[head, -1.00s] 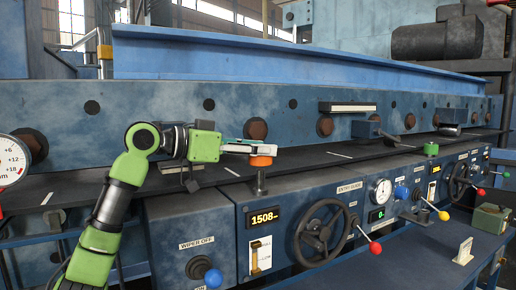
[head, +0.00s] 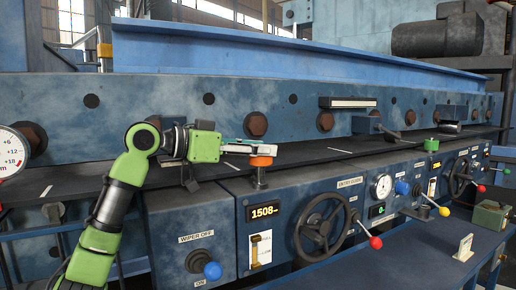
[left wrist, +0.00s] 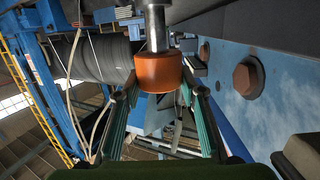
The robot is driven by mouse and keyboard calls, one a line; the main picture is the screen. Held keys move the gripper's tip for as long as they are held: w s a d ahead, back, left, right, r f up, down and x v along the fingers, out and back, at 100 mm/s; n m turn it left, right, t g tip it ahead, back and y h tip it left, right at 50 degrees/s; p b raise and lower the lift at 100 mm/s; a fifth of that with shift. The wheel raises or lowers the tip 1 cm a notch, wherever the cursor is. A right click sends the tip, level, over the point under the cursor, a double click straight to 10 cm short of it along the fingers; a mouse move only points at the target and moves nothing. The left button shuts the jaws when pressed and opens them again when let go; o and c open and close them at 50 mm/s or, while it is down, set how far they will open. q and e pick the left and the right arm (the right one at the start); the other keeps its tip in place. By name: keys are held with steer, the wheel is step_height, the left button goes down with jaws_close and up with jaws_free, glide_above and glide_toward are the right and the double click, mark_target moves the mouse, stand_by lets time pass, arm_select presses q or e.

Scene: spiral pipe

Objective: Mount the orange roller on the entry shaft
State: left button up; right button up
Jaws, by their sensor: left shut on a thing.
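The orange roller (head: 261,161) is a short cylinder at the tips of my left gripper (head: 250,152). The gripper is shut on it. The upright grey entry shaft (head: 259,179) stands on the ledge directly beneath the roller. In the left wrist view, the roller (left wrist: 158,72) sits between the two green fingers, and the metal shaft (left wrist: 155,25) runs in line with it and meets its face. A stretch of shaft shows bare below the roller. How far the shaft reaches inside is hidden. My right gripper is not in view.
Below the ledge, the blue panel carries a handwheel (head: 322,229), a gauge (head: 382,187) and coloured knobs. Behind the roller, a blue beam with large rusty bolts (head: 256,124) runs close by. A green knob (head: 431,145) stands farther right on the ledge.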

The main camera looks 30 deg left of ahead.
arm_select(q)
steer(key=shift+f, duration=0.25)
steer(key=shift+f+b, duration=0.35)
steer(key=shift+b, duration=0.05)
steer(key=o, duration=1.4)
steer(key=shift+c, duration=0.2)
steer(key=shift+f, duration=0.1)
steer(key=v, duration=1)
steer(key=shift+s+a, duration=0.1)
steer(key=shift+s, duration=0.05)
steer(key=shift+v, duration=0.9)
